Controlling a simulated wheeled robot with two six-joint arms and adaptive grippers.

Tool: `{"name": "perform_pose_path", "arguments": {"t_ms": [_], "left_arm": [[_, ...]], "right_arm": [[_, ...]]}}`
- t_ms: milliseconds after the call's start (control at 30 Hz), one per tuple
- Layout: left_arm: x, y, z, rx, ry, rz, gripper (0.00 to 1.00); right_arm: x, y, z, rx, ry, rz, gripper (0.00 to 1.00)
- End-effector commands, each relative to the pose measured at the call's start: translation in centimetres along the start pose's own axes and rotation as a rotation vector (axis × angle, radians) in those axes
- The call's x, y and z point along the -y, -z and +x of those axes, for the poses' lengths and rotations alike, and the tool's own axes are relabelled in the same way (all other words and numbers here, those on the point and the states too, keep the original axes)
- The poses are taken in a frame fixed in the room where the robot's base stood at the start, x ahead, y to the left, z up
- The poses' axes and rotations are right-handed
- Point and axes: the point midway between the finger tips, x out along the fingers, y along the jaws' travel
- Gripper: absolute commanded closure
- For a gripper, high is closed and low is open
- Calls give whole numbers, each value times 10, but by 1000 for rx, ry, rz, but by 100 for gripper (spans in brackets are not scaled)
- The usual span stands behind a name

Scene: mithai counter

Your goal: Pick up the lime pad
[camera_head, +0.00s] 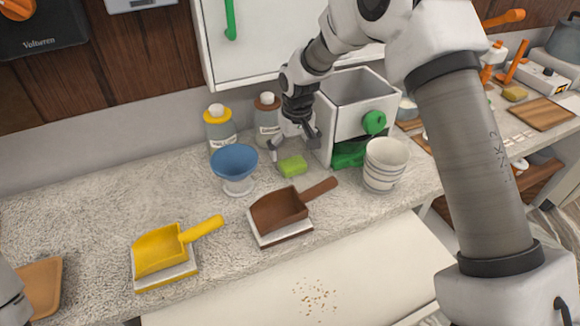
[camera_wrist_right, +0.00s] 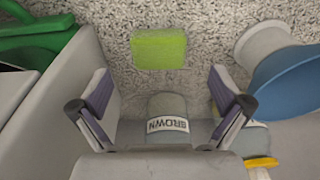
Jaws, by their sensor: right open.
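The lime pad (camera_head: 292,166) is a small bright green block lying on the speckled counter, between the blue bowl and the grey box. It also shows in the right wrist view (camera_wrist_right: 159,48), near the top and centred between the fingers. My right gripper (camera_head: 296,154) hangs over the back of the counter, just behind and above the pad. In the right wrist view its fingers (camera_wrist_right: 162,100) are spread wide with nothing between them, and the pad lies past their tips. My left gripper cannot be made out; only a pale part shows at the left edge.
A blue bowl (camera_head: 234,160) stands left of the pad and a grey box (camera_head: 346,121) with a green knob stands right. A brown scoop (camera_head: 280,208) lies in front. A brown-labelled bottle (camera_head: 266,122) stands behind my right gripper. White stacked bowls (camera_head: 384,165) stand further right.

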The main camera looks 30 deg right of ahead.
Motion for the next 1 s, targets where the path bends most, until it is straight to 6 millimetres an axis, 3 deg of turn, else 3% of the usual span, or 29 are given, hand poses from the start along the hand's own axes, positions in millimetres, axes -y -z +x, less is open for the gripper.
{"name": "perform_pose_path", "arguments": {"t_ms": [333, 567, 700, 1000], "left_arm": [[0, 0, -19, -1, 0, 0, 65], [0, 0, -18, -1, 0, 0, 65], [0, 0, -18, 0, 0, 0, 65], [0, 0, -18, -1, 0, 0, 65]], "right_arm": [[-1, 4, 52, 1, 0, 0, 0], [-1, 4, 56, -2, 0, 0, 0], [-1, 4, 56, -1, 0, 0, 49], [-1, 4, 56, 0, 0, 0, 52]]}}
